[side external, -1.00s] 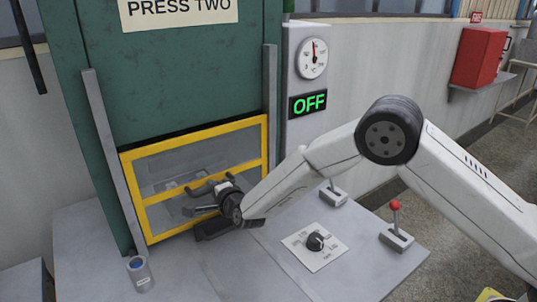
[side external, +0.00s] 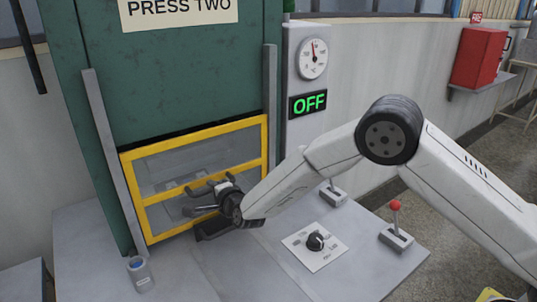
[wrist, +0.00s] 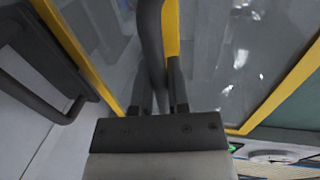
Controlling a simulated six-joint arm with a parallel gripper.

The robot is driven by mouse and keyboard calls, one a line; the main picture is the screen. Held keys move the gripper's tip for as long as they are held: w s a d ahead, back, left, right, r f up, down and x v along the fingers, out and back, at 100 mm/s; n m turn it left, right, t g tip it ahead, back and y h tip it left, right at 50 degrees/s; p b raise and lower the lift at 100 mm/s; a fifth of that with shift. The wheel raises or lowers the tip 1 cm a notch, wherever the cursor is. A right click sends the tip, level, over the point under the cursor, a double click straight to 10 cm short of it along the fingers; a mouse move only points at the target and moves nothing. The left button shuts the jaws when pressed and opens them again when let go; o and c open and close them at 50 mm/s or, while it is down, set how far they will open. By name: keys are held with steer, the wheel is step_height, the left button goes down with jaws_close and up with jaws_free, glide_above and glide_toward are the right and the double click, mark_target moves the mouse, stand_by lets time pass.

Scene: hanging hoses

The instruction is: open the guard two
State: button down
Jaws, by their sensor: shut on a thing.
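The guard (side external: 155,197) is a yellow-framed clear panel low on the front of the green press marked PRESS TWO. It stands down, with its lower edge close to the table. A dark bar handle (wrist: 150,35) runs across its front in the wrist view. My gripper (wrist: 158,88) is at the guard's front, its two fingers on either side of the handle and shut on it. In the side view my gripper (side external: 207,200) covers part of the handle and the guard's middle.
Grey rails (side external: 108,160) flank the guard. A dial plate (side external: 315,246), a red-knobbed lever (side external: 396,222) and another lever (side external: 333,193) sit on the table to the right. A small grey can (side external: 140,274) stands front left. A green OFF sign (side external: 308,103) hangs below a gauge (side external: 313,58).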

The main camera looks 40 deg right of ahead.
mark_target(207, 134)
steer(key=shift+r, duration=0.1)
step_height(207, 134, up, 16)
steer(key=shift+f, duration=0.25)
stand_by(0.5)
steer(key=c, duration=0.6)
jaws_free()
steer(key=shift+f, duration=0.1)
steer(key=shift+s, duration=0.1)
steer(key=shift+v, duration=3.85)
